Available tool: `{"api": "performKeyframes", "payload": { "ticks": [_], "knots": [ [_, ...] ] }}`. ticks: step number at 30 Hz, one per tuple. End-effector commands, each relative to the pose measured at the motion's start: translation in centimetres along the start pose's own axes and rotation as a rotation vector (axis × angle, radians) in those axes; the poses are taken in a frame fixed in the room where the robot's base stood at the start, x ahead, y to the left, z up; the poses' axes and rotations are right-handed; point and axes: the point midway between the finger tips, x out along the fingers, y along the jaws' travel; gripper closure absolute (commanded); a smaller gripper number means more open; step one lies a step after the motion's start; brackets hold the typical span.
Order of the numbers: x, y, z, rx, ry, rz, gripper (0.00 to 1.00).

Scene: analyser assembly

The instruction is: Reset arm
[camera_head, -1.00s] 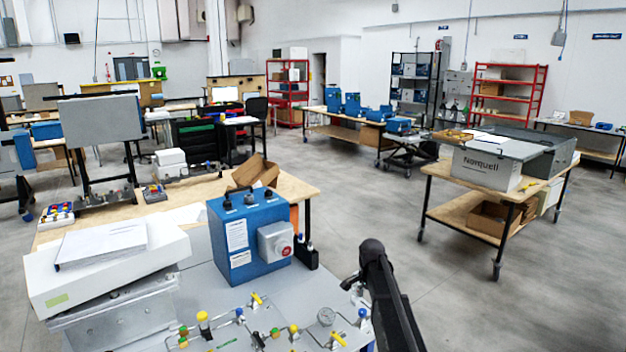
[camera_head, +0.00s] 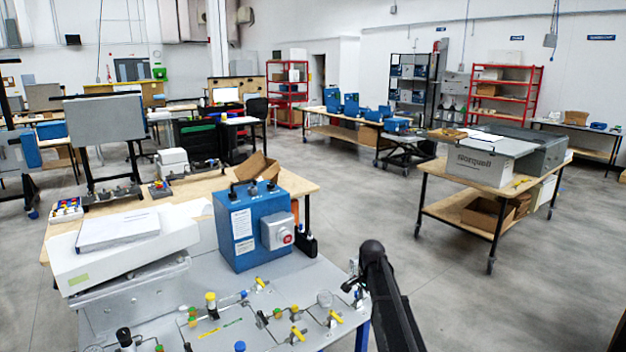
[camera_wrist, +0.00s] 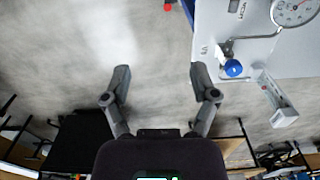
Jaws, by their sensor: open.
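My gripper (camera_wrist: 158,85) shows in the wrist view with its two grey fingers spread apart. It is open and nothing lies between the fingertips, only grey floor behind them. In the head view my black arm rises at the lower middle, right of the analyser panel (camera_head: 215,335); the gripper's fingers cannot be made out there. The panel carries tubing, yellow, green and blue valve knobs and a gauge. In the wrist view a corner of the panel (camera_wrist: 285,60) shows at upper right, with a round gauge (camera_wrist: 294,10) and a blue knob (camera_wrist: 233,68), apart from the fingers.
A blue box (camera_head: 245,227) with a grey switch housing stands behind the panel. A white box (camera_head: 125,255) with papers lies at left. A wooden workbench (camera_head: 215,182) is behind. A wheeled table (camera_head: 470,205) stands at right, with open floor (camera_head: 350,190) between.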

Motion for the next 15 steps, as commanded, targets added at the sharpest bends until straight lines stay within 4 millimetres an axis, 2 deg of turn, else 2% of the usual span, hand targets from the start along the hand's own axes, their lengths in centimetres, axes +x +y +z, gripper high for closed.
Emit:
{"api": "performKeyframes", "payload": {
  "ticks": [8, 15],
  "knots": [
    [0.8, 2.4, 1.8, -0.092, 0.0, 0.0, 0.24],
    [1.8, 5.7, 4.0, -0.222, 0.0, 0.0, 0.24]
  ]
}}
